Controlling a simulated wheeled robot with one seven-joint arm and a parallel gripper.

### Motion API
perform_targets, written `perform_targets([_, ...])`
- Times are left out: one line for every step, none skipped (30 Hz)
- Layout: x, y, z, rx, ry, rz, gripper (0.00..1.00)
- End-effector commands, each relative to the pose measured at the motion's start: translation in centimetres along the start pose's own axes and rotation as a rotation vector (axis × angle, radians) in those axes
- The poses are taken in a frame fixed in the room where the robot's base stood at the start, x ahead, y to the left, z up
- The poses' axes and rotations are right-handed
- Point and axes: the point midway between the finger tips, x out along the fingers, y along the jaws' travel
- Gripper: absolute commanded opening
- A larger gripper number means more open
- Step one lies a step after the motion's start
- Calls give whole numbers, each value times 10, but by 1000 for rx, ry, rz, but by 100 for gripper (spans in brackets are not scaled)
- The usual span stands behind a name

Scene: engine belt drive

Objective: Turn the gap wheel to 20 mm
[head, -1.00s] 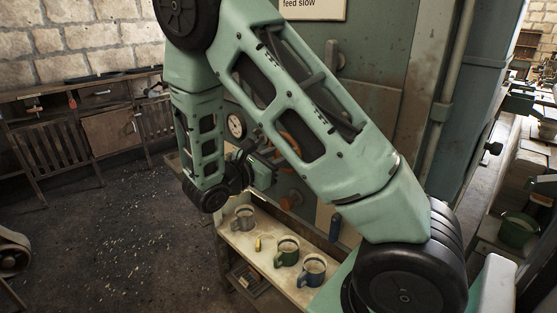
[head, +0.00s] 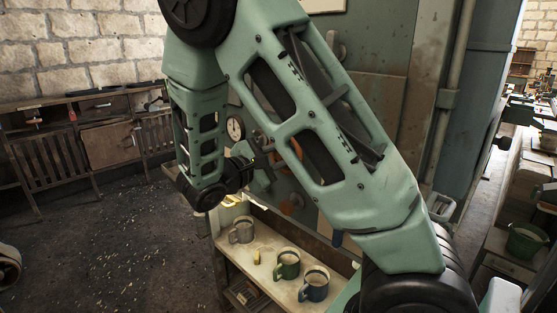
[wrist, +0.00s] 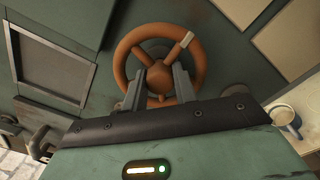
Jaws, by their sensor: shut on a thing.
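The gap wheel, an orange handwheel (wrist: 124,51) with spokes and a pale mark on its upper right rim, sits on the green machine panel in the wrist view. My gripper (wrist: 161,71) is at the wheel, its two grey fingers on either side of the lower hub and spoke area. It is shut on the wheel, though the exact contact is hard to see. In the head view my arm hides most of the wheel and fingers. A round white dial gauge (head: 235,128) is on the machine beside my wrist; its reading is too small to tell.
A pale shelf below holds a grey mug (head: 242,231), a green mug (head: 287,264), a blue mug (head: 314,285) and a small yellow object (head: 256,257). A mug (wrist: 283,115) also shows at right in the wrist view. Open floor lies to the left.

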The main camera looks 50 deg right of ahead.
Motion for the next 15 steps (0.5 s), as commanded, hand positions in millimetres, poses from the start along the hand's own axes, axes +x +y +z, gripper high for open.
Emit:
perform_targets([-1, -1, -1, 6, 2, 0, 5])
perform_targets([-1, -1, -1, 9, 2, 0, 5])
perform_targets([-1, -1, 0, 11, 2, 0, 5])
perform_targets([-1, -1, 0, 12, 2, 0, 5])
perform_targets([-1, 0, 0, 13, 2, 0, 5])
perform_targets([-1, 0, 0, 14, 2, -1, 5])
perform_targets([-1, 0, 0, 14, 2, -1, 5])
perform_targets([-1, 0, 0, 13, 2, -1, 5])
perform_targets([-1, 0, 0, 13, 2, -1, 5])
perform_targets([-1, 0, 0, 13, 2, -1, 5])
perform_targets([-1, 0, 0, 13, 2, -1, 5])
perform_targets([-1, 0, 0, 13, 2, -1, 5])
perform_targets([-1, 0, 0, 13, 2, -1, 5])
perform_targets([-1, 0, 0, 12, 2, -1, 5])
perform_targets([-1, 0, 0, 12, 2, -1, 37])
